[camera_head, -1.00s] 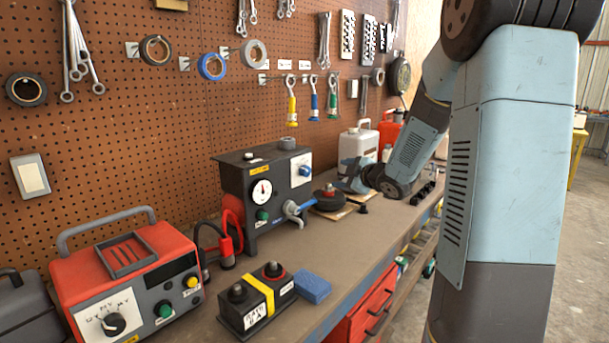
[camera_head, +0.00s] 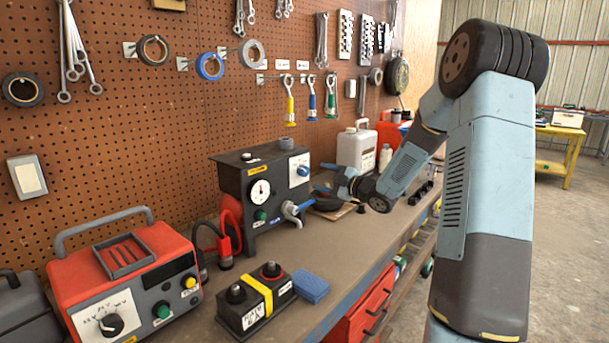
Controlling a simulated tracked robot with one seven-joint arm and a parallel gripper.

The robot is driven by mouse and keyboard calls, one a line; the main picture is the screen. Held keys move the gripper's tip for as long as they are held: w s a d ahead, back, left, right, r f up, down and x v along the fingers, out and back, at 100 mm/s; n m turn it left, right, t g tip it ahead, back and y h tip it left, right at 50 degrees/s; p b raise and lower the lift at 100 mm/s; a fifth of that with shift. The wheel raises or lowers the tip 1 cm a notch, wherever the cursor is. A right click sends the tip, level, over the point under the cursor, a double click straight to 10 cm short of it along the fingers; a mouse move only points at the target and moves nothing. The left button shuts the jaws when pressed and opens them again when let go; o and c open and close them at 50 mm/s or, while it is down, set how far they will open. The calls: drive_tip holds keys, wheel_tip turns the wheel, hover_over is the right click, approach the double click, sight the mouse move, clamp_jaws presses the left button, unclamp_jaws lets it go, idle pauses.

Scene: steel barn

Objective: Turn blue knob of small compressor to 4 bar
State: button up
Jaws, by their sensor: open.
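The small compressor is a dark grey box (camera_head: 233,192) on the bench in the middle of the view. Its front has a round white gauge (camera_head: 260,191), too small to read, and a green button (camera_head: 261,215). The blue knob (camera_head: 303,171) sits on a white plate at the upper right of this front. My gripper (camera_head: 323,179) is open and empty just right of the knob, its fingers pointing left toward the compressor. It looks apart from the knob, but the exact gap cannot be told. A dark round object behind and below the gripper is partly hidden.
A blue-handled tap (camera_head: 297,209) juts from the compressor's lower front. A red charger (camera_head: 128,277), a black battery (camera_head: 255,300) and a blue sponge (camera_head: 311,287) stand nearer. A white canister (camera_head: 356,148) stands behind my arm. The bench front between sponge and arm is clear.

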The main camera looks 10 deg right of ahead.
sight(305, 174)
drive_tip(key=x, duration=0.7)
drive_tip(key=shift+s, duration=0.1)
drive_tip(key=c, duration=1)
drive_tip(key=shift+a, duration=0.45)
drive_tip(key=shift+c, duration=0.3)
drive_tip(key=shift+d+f, duration=0.1)
drive_tip(key=shift+d, duration=0.15)
drive_tip(key=shift+d+f+m, duration=0.1)
drive_tip(key=shift+m, duration=1)
drive_tip(key=m, duration=0.3)
drive_tip(key=shift+s+f, duration=0.1)
drive_tip(key=shift+m, duration=1.8)
